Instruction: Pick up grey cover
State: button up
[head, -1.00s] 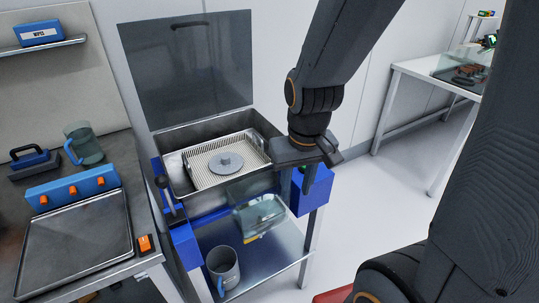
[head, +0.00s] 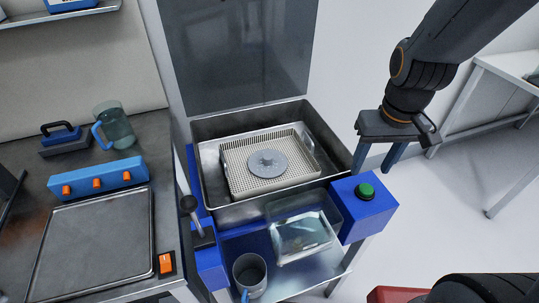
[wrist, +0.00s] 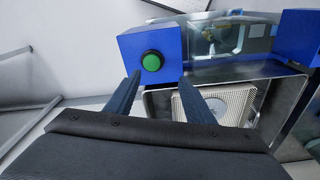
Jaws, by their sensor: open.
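The grey cover (head: 267,163) is a round disc with a small raised hub. It lies flat in a perforated basket (head: 236,187) inside the open metal tub of the washer (head: 206,146). In the wrist view the cover (wrist: 226,106) shows partly, behind the right finger. My gripper (head: 386,168) is open and empty, to the right of the tub and above its edge level, apart from the cover. Its two blue fingers also show in the wrist view (wrist: 160,92).
A raised lid (head: 235,50) stands behind the tub. A blue box with a green button (head: 367,190) is at the tub's front right. A bench with a tray (head: 95,240), blue control box (head: 98,181) and glass jug (head: 116,125) is at left. A mug (head: 248,272) stands on the lower shelf.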

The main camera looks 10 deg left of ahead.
jog(key=w+a+f+n, duration=0.1)
jog(key=w+a+n, duration=0.4)
jog(key=w+a, duration=0.15)
jog(key=n+g, duration=0.1)
jog(key=n, duration=1.1)
send_over(268, 156)
jog(key=f, duration=0.9)
jog(key=shift+s+d, duration=0.15)
jog(key=shift+s, duration=0.05)
jog(key=shift+a+f+n, duration=0.25)
jog(key=shift+f+n, duration=0.05)
jog(key=shift+a+f, duration=0.1)
jog(key=shift+f, duration=0.2)
jog(key=shift+w+d+f+p, duration=0.1)
jog(key=shift+f+p, duration=0.85)
jog(key=shift+f, duration=0.8)
jog(key=shift+w+d+f+p, duration=0.1)
jog(key=shift+f+p, duration=0.8)
jog(key=shift+f, duration=0.85)
grip_shut()
